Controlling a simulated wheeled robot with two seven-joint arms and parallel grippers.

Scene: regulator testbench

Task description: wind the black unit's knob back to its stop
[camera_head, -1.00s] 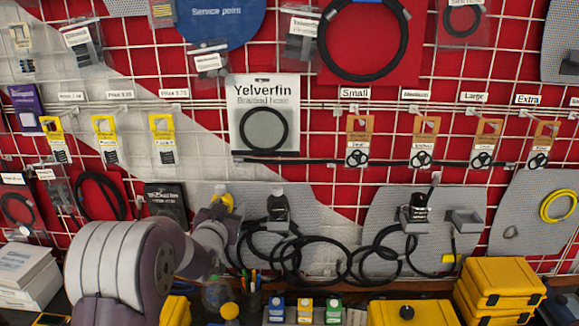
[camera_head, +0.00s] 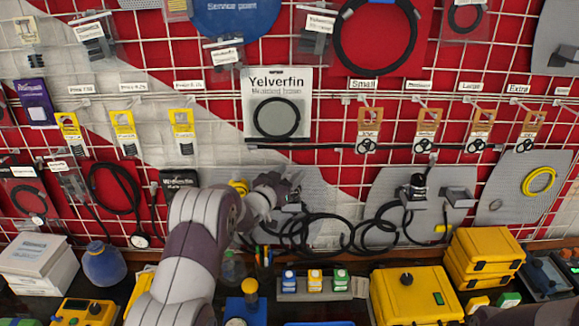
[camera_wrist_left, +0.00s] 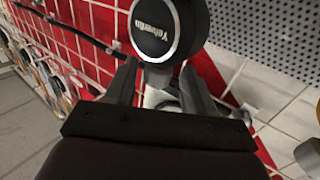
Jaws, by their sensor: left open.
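In the left wrist view the black unit's knob (camera_wrist_left: 165,30) is round, with a silver rim and "Yelverfin" lettering on its face. My left gripper (camera_wrist_left: 162,84) is open, its fingertips just below the knob in the picture, one towards each side. I cannot tell whether they touch it. In the head view this gripper (camera_head: 286,188) is at the grey pegboard panel and mostly covers the black unit. A yellow part (camera_head: 239,187) shows left of it. My right gripper does not show clearly.
Another black unit (camera_head: 416,188) hangs on the panel to the right. Black hoses (camera_head: 345,236) loop below the gripper. Yellow cases (camera_head: 417,294), small boxes (camera_head: 315,282) and a blue bottle (camera_head: 104,264) stand on the bench.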

